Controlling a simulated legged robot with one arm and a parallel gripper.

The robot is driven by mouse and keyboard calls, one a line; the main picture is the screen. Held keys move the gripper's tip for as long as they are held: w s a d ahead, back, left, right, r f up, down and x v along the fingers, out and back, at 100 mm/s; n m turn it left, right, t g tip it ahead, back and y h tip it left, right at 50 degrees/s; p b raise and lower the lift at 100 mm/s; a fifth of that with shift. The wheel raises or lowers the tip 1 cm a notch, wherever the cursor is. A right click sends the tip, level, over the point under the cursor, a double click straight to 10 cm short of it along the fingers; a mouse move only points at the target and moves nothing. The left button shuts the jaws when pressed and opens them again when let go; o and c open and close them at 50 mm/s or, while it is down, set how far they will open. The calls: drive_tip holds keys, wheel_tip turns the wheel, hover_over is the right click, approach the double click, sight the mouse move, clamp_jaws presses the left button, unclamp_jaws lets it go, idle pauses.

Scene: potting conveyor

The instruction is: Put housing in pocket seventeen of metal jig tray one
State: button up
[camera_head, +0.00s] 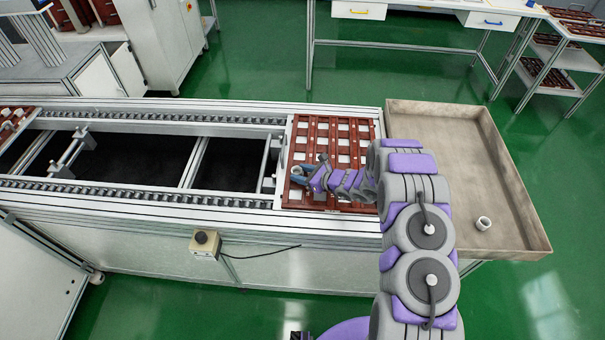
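A red-brown jig tray (291,140) with rows of pale square pockets lies at the right end of the conveyor. My gripper (297,174) reaches over its left part, with blue fingers low over the pockets. A pale patch shows at the fingertips. I cannot tell whether it is a held housing or a pocket, nor whether the fingers are open or shut. My arm hides the tray's lower right part. A small white ring-shaped part (483,223), looking like a housing, lies in the large grey-brown bin (450,125) at right. The pocket numbers are not readable.
The conveyor (150,200) runs left, with metal rails and a dark open middle. Another red-brown tray (14,122) sits at its far left. A control box (205,242) is on the front side. White tables and a shelf (545,70) stand behind on green floor.

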drive_tip(key=shift+o, duration=0.3)
drive_tip(key=shift+d+f, duration=0.25)
